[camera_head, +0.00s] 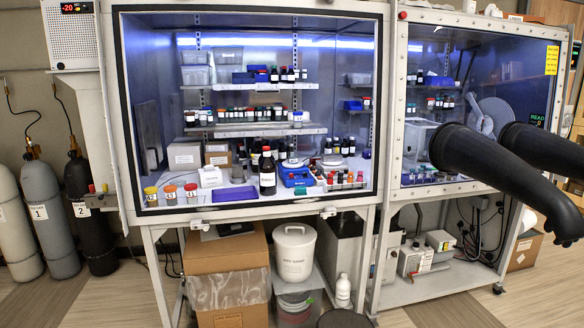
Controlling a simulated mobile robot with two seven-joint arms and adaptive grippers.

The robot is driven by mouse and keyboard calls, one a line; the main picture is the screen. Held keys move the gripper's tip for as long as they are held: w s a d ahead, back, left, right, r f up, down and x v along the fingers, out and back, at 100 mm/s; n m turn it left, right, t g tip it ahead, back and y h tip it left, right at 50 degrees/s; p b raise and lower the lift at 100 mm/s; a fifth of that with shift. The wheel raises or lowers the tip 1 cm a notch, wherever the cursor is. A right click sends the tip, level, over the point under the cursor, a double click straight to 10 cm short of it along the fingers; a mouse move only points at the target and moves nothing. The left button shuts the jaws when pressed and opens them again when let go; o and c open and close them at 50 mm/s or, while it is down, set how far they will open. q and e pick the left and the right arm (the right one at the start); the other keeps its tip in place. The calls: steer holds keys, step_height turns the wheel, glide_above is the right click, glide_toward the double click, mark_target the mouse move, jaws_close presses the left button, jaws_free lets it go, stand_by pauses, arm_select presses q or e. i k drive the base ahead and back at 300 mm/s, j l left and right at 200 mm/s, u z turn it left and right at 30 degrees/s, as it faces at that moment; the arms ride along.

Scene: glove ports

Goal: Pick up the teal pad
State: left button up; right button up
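A small teal patch (300,190), which may be the teal pad, shows on the floor of the left glove box, near its front window. It lies just in front of a blue tray (297,177) and to the right of a tall dark bottle (267,172). It is too small to make out its shape. Neither of my grippers is in view.
The left glove box (250,8) holds shelves of bottles and jars behind its window. Two black gloves (482,160) stick out from the right box. A white bucket (294,254) and a cardboard box (228,251) stand below. Gas cylinders (47,215) stand at left.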

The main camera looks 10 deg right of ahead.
mark_target(301, 191)
steer(key=i+j+z, duration=0.15)
steer(key=i, duration=0.4)
steer(key=i+j+z, duration=0.1)
steer(key=i+j, duration=0.2)
steer(key=i, duration=0.2)
